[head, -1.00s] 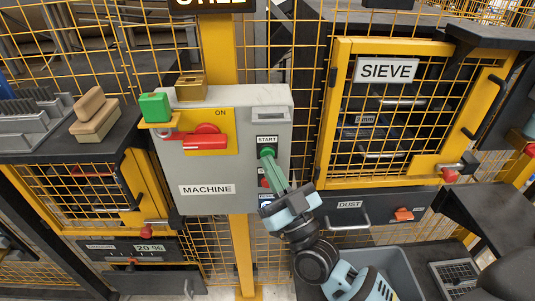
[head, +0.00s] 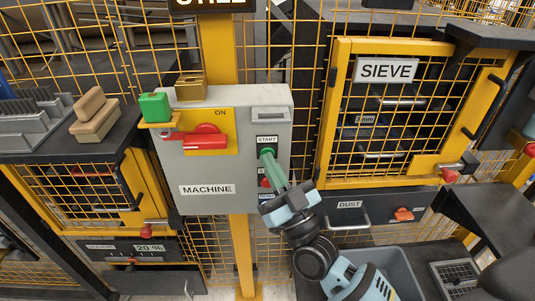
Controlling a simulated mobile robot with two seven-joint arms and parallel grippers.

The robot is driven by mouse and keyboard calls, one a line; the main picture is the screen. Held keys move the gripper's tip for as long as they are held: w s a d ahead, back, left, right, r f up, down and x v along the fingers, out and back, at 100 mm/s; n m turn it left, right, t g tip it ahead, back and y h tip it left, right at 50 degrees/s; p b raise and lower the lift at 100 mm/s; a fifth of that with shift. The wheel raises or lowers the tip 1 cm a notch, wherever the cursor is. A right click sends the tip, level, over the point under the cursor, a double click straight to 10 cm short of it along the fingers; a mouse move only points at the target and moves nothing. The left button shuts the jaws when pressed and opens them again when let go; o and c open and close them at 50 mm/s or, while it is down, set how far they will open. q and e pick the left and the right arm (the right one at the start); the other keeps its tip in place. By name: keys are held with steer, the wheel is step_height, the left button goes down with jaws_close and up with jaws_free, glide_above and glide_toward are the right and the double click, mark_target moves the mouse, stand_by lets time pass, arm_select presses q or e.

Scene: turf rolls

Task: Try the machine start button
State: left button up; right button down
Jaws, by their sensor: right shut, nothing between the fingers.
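The grey machine box (head: 220,164) hangs on the yellow post, labelled MACHINE. Its green start button (head: 266,153) is at the upper right, under the START label (head: 266,140). My right gripper (head: 270,160) is shut and empty. Its greenish fingertips are at the start button and partly cover it. I cannot tell whether the button is pressed in. My left gripper is not in view.
A green block (head: 155,107) and a brass padlock-like block (head: 190,88) are at the box's upper left. The SIEVE cabinet (head: 329,120) with yellow frame stands to the right. The dust drawer (head: 372,205) and a grey bin (head: 402,270) are below it. Yellow mesh fencing surrounds the box.

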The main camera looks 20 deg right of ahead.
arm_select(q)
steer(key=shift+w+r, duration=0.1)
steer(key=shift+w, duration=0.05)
arm_select(e)
steer(key=shift+s, duration=0.15)
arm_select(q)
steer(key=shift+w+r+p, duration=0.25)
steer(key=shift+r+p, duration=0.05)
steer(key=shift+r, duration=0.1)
arm_select(e)
steer(key=shift+s+a, duration=0.25)
steer(key=shift+s, duration=0.4)
steer(key=shift+s, duration=0.1)
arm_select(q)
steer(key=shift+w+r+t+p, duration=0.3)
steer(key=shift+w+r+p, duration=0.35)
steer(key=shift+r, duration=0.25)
arm_select(e)
steer(key=s, duration=0.2)
steer(key=s+a, duration=0.1)
steer(key=s, duration=0.1)
steer(key=shift+s+a, duration=0.2)
steer(key=shift+s, duration=0.1)
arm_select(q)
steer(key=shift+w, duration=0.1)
